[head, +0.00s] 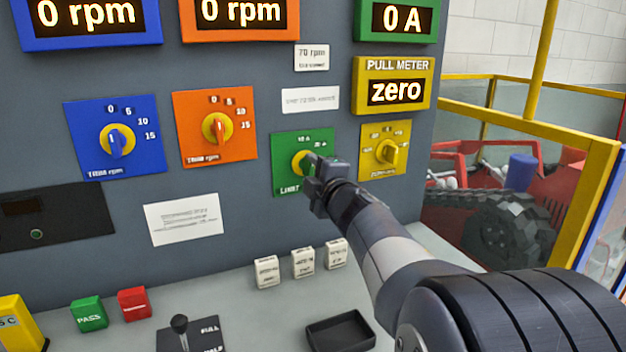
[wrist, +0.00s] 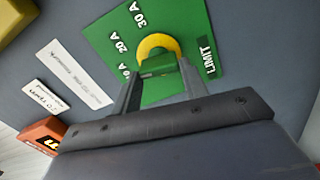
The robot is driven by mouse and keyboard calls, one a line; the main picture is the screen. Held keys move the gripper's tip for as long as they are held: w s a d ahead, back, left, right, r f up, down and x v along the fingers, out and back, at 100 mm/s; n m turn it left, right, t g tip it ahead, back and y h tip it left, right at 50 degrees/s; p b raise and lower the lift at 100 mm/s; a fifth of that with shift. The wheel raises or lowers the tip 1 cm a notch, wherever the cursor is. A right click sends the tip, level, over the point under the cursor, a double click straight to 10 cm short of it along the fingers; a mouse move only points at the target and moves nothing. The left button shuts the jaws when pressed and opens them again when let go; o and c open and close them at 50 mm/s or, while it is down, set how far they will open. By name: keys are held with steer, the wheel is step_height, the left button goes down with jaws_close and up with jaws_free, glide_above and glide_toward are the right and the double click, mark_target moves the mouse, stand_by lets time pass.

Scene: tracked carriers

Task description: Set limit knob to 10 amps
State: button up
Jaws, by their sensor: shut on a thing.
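The limit knob (head: 299,158) has a yellow collar and sits on a green plate (head: 282,183) on the grey panel. The wrist view shows the plate (wrist: 181,21) with marks for 10, 20 and 30 A and the word LIMIT. My gripper (head: 313,166) is at the knob, and hides much of it in the head view. In the wrist view my gripper (wrist: 158,76) has its fingers on either side of the knob's green handle (wrist: 156,65), shut on it. Which mark the handle points at I cannot tell. The green-framed display (head: 402,19) above reads 0 A.
A yellow knob plate (head: 369,166) is close to the right of the limit plate. Blue (head: 85,110) and orange (head: 187,140) knob plates are to the left. White switches (head: 303,263) and a black tray (head: 340,333) are on the desk below. A yellow rail (head: 540,135) stands right.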

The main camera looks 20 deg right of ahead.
steer(key=shift+f+n+b, duration=0.15)
steer(key=shift+n+b, duration=0.15)
steer(key=shift+n, duration=0.6)
steer(key=o, duration=1)
steer(key=shift+s+p, duration=0.85)
steer(key=shift+s, duration=4.6)
steer(key=shift+w, duration=0.1)
